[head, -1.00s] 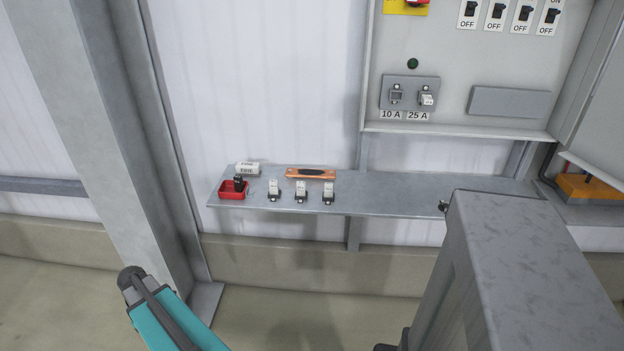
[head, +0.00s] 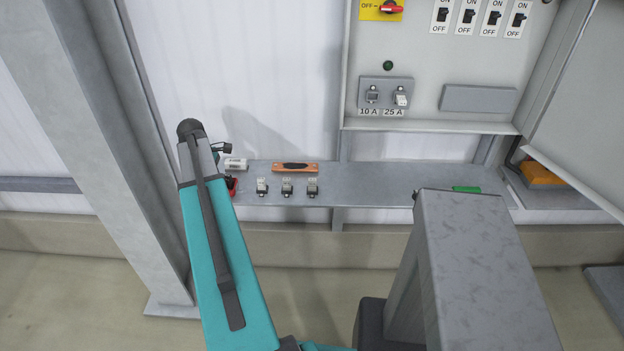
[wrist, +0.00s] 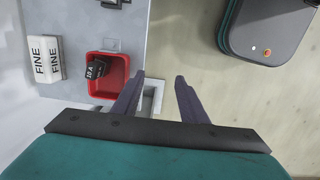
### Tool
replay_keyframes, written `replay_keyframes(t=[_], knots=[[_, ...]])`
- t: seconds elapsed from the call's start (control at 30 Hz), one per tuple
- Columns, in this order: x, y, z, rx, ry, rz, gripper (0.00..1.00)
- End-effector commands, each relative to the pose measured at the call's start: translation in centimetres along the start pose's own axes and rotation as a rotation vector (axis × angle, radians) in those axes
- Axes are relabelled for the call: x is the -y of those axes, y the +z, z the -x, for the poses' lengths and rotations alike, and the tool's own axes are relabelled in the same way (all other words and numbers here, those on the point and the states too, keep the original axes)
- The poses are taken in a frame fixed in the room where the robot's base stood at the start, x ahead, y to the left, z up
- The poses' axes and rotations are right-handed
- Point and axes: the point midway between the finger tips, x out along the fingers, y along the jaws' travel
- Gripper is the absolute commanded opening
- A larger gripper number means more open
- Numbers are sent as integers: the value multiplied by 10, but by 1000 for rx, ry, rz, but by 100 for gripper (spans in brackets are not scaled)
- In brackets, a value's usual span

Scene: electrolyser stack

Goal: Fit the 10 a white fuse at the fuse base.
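Three white-topped fuses stand in a row on the grey shelf, left (head: 262,186), middle (head: 287,187) and right (head: 312,187); their ratings are too small to read. The fuse base (head: 385,94) is on the panel above. Its 10 A position (head: 372,96) shows no white fuse; its 25 A position holds a white fuse (head: 401,99). In the wrist view my gripper (wrist: 158,92) is open and empty, just right of a red tray (wrist: 122,78) holding a black fuse marked 10 A (wrist: 95,69). In the head view my arm partly hides that tray.
A white box marked FINE (wrist: 46,58) lies left of the tray, near an orange tool (head: 295,167). The shelf (head: 375,180) is clear right of the fuses. A green item (head: 466,189) lies farther right. An open panel door (head: 585,115) stands at the right.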

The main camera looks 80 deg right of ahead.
Motion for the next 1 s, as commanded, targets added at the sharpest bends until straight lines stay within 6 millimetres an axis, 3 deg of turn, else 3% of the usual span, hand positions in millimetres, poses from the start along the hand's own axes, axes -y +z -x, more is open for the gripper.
replay_keyframes(t=[0.1,0.3,0.6,0.8,1.0], knots=[[-30,44,20,7,1,-4,39],[-66,119,40,23,-7,3,39],[-99,234,68,42,-27,13,39],[-105,281,80,50,-38,18,39],[-106,292,83,52,-41,22,39]])
